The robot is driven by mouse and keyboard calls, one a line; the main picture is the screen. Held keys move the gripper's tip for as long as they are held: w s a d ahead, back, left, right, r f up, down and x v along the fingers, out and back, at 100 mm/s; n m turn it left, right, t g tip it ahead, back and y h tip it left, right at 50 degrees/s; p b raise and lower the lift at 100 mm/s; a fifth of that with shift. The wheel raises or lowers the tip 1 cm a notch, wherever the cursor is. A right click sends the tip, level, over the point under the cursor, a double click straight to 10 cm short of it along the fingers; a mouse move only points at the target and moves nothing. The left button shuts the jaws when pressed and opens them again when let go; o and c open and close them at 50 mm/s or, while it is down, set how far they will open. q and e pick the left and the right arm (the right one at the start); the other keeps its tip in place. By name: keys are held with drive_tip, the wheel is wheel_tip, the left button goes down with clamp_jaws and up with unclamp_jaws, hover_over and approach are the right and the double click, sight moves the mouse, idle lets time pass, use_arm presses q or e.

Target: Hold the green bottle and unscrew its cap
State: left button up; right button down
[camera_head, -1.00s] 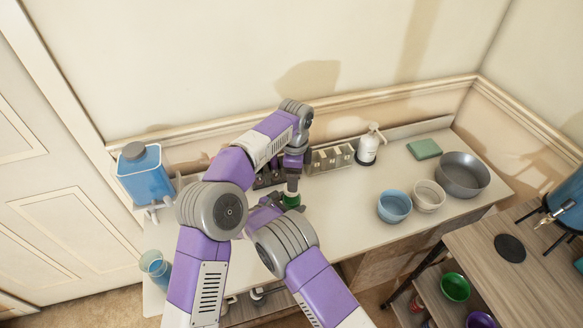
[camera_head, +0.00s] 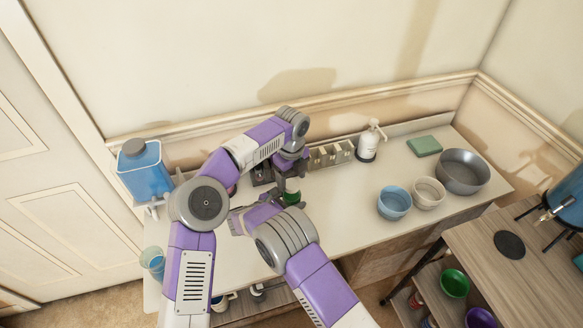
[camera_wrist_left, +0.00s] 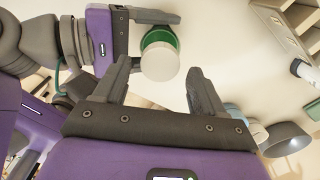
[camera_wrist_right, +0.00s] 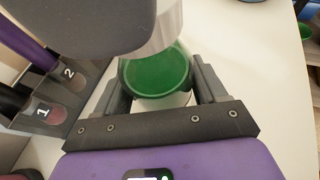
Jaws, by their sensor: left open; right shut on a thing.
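The green bottle (camera_head: 291,197) is upright above the table, with a pale whitish cap (camera_head: 292,184) at its top. My right gripper (camera_head: 277,204) is shut around the bottle's green body, which also shows between its fingers in the right wrist view (camera_wrist_right: 155,82). My left gripper (camera_head: 291,166) points down from above the cap, its jaws open. In the left wrist view, the round cap (camera_wrist_left: 160,62) lies between and just ahead of the left fingers (camera_wrist_left: 158,72). A whitish cylinder (camera_wrist_right: 168,35) stands over the green part in the right wrist view; its seating is unclear.
A grey holder with numbered slots (camera_wrist_right: 55,100) stands close to the bottle. A white pump bottle (camera_head: 367,148), blue bowl (camera_head: 394,203), cream bowl (camera_head: 428,193) and grey bowl (camera_head: 462,172) stand to the right. A blue container (camera_head: 145,175) stands at left.

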sight(292, 186)
use_arm(q)
drive_tip(key=shift+f, duration=1.15)
drive_tip(key=c, duration=1.1)
drive_tip(key=n, duration=0.4)
drive_tip(key=shift+r+n, duration=0.1)
drive_tip(key=shift+n, duration=0.2)
drive_tip(key=n, duration=0.9)
drive_tip(key=shift+n, duration=0.4)
drive_tip(key=n, duration=0.4)
drive_tip(key=shift+n, duration=0.4)
